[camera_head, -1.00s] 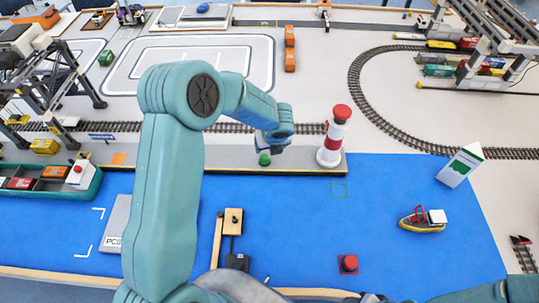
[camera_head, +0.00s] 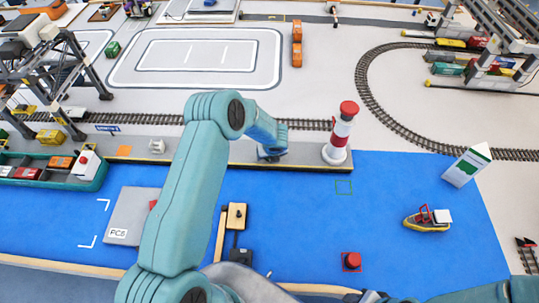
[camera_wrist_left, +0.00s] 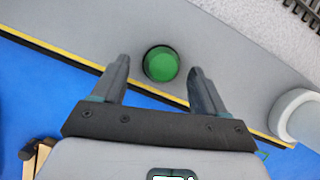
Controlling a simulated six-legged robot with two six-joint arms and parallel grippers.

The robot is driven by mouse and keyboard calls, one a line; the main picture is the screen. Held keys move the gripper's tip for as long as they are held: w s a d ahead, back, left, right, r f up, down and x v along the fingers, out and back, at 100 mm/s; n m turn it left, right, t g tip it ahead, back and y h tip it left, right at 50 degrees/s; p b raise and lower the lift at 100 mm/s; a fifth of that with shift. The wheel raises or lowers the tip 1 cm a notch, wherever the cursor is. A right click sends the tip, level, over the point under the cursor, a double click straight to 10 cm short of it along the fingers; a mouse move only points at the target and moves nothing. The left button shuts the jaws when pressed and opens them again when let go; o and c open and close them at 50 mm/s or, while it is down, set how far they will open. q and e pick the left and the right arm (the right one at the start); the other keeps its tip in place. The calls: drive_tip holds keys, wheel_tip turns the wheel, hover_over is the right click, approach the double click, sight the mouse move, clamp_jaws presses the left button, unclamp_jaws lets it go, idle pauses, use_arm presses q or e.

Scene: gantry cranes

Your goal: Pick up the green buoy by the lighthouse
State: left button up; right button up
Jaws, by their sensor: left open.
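The green buoy (camera_wrist_left: 161,64) stands on the grey quay and shows as a round green top in the left wrist view. My left gripper (camera_wrist_left: 158,80) is open, with one finger on each side of the buoy in that picture. I cannot tell whether the fingers touch it. In the head view my left gripper (camera_head: 271,154) is over the quay, left of the lighthouse, and the buoy is hidden behind it. The red and white lighthouse (camera_head: 341,134) stands upright near the quay's right end. Its white base (camera_wrist_left: 298,118) shows at the right in the wrist view.
A yellow-black edge (camera_wrist_left: 50,46) borders the quay beside the blue water surface (camera_head: 300,205). A rail track (camera_head: 300,124) runs behind it. A yellow boat (camera_head: 427,220), a white-green marker (camera_head: 466,166) and a red button (camera_head: 351,261) are to the right.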

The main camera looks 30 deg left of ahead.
use_arm(q)
drive_tip(key=shift+a+f, duration=0.2)
drive_tip(key=shift+f, duration=0.15)
drive_tip(key=shift+w+d, duration=0.25)
drive_tip(key=shift+c, duration=0.3)
drive_tip(key=shift+s+a, duration=0.15)
drive_tip(key=shift+a, duration=0.05)
drive_tip(key=c, duration=1.1)
drive_tip(key=shift+d, duration=0.15)
